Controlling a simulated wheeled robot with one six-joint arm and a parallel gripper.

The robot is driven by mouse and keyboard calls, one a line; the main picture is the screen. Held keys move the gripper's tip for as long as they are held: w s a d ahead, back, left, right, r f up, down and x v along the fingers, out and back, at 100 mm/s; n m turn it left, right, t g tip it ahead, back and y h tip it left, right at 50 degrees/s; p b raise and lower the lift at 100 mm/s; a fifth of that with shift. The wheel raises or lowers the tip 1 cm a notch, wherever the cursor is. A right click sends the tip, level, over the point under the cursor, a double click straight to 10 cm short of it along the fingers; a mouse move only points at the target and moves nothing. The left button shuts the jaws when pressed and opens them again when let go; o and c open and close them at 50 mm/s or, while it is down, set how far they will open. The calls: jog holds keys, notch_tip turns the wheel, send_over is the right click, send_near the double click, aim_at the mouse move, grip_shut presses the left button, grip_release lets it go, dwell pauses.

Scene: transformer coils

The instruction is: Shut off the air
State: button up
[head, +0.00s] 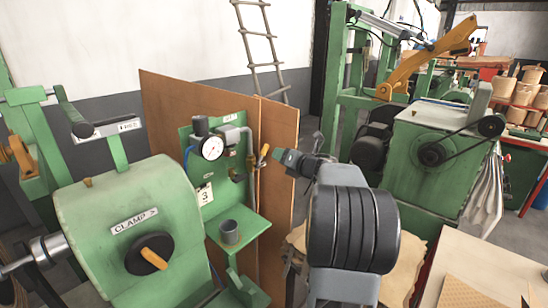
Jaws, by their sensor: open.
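A green air panel (243,204) with a small label at its top stands against a brown board. It carries a round white gauge (212,148), grey pipework and a valve with a small yellow lever (264,153) on its right side. The lever slants, its upper end leaning right. My gripper (279,156) points left, just right of the lever. It is open, and no held object shows. It appears very close to the lever, but I cannot tell whether they touch. My arm hides part of the board behind.
A green clamp housing (80,215) with a black knob and orange pointer (154,258) stands at front left. A grey cup (229,231) sits on the panel's shelf, below a tag marked 3 (205,194). A green belt machine (420,165) stands right. A ladder (262,47) leans behind.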

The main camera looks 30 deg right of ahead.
jog(key=shift+s+d+r+b, duration=0.1)
jog(key=shift+s+r+b, duration=0.1)
jog(key=shift+s, duration=1.1)
jog(key=shift+s+d+r+b, duration=0.1)
jog(key=shift+s+b, duration=0.05)
jog(key=shift+s, duration=1.15)
